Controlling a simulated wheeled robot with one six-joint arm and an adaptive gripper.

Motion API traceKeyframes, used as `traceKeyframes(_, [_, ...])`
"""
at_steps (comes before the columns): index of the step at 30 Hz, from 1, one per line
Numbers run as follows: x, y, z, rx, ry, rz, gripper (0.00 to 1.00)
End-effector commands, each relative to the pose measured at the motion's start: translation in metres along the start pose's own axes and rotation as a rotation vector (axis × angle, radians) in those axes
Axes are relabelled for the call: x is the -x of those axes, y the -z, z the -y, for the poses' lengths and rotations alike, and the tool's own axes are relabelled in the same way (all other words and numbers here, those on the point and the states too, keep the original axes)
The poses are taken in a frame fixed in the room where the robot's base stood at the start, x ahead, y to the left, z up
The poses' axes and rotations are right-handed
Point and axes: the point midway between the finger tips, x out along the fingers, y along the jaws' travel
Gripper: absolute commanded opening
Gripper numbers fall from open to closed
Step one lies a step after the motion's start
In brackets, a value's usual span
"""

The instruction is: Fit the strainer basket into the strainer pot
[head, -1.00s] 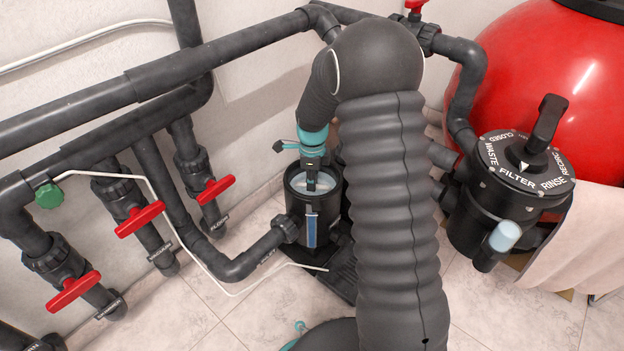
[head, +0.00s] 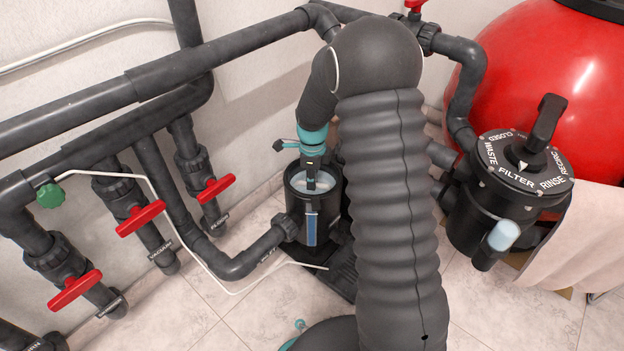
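The strainer pot (head: 297,228) is a black upright cylinder with an open top and a blue strip on its front. It stands on the floor left of my arm. The pale, whitish-blue strainer basket (head: 326,181) shows inside the pot's mouth, with its rim a little below the pot's top edge. I cannot tell whether it is fully seated. My gripper (head: 311,184) points straight down into the pot's mouth, at the basket. Its fingertips are small and dark here, so I cannot tell whether they are shut on the basket. The basket's lower part is hidden by the pot wall.
A grey pipe (head: 240,265) joins the pot's left side. Pipes with red-handled valves (head: 141,218) stand along the wall at left. A black multiport valve (head: 490,215) and red tank (head: 560,80) stand at right. A thin white cable (head: 200,272) runs towards the pot.

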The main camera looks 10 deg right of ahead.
Motion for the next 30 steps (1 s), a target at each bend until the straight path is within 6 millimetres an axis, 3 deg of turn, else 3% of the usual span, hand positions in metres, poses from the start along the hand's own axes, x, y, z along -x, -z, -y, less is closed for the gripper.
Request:
traceKeyframes(1, [0.0,0.0,0.0,0.0,0.0,0.0,0.23])
traceKeyframes(4, [0.0,0.0,0.0,0.0,0.0,0.0,0.45])
traceKeyframes(14, [0.002,0.0,0.0,0.0,0.0,0.0,0.45])
traceKeyframes(30, [0.045,0.0,0.0,0.0,0.0,0.0,0.45])
